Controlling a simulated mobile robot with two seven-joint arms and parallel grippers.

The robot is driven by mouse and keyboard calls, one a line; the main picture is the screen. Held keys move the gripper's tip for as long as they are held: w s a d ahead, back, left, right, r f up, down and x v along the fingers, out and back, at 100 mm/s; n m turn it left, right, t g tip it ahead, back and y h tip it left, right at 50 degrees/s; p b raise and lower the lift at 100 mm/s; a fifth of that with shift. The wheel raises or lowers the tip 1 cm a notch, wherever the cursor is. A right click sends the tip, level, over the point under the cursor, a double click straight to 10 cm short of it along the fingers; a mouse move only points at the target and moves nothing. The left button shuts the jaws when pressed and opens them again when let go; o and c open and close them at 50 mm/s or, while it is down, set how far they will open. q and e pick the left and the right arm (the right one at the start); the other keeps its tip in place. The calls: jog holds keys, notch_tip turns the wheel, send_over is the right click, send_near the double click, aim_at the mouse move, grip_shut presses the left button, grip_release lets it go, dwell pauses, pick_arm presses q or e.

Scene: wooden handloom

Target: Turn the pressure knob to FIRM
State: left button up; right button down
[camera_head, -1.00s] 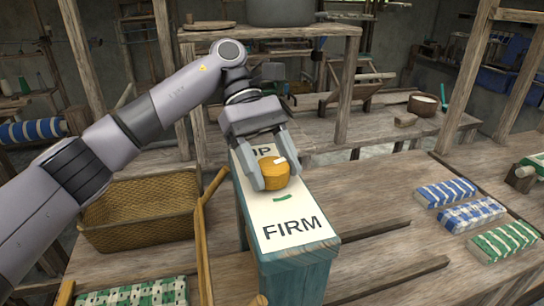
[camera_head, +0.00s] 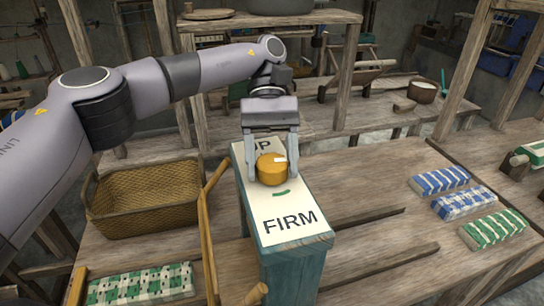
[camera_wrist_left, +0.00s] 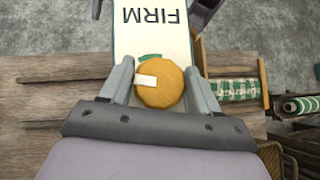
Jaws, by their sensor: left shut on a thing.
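The pressure knob (camera_head: 270,172) is a round orange-yellow knob with a white pointer mark. It sits on a white panel (camera_head: 289,216) on top of a teal box (camera_head: 295,265). "FIRM" is printed at the near end, and letters ending in "OP" at the far end are partly hidden. A green mark lies beside the knob on the FIRM side. The white mark points right in the head view, not at the green mark. My left gripper (camera_head: 271,160) is shut on the knob, one finger on each side; the wrist view shows the knob (camera_wrist_left: 160,90) between them.
A wicker basket (camera_head: 147,218) stands left of the box. A green-checked cloth (camera_head: 139,284) lies front left. Blue and green patterned cloths (camera_head: 464,204) lie on the table at right. Wooden bars lie near the box.

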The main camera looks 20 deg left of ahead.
pick_arm(q)
jog(key=shift+m+y, duration=0.6)
jog(key=shift+m, duration=0.1)
dwell(0.3)
jog(key=o, duration=1)
jog(key=shift+c, duration=0.2)
jog(key=shift+f+n+h+b, duration=0.1)
jog(key=shift+n+h+b, duration=0.3)
jog(key=shift+n+h, duration=0.8)
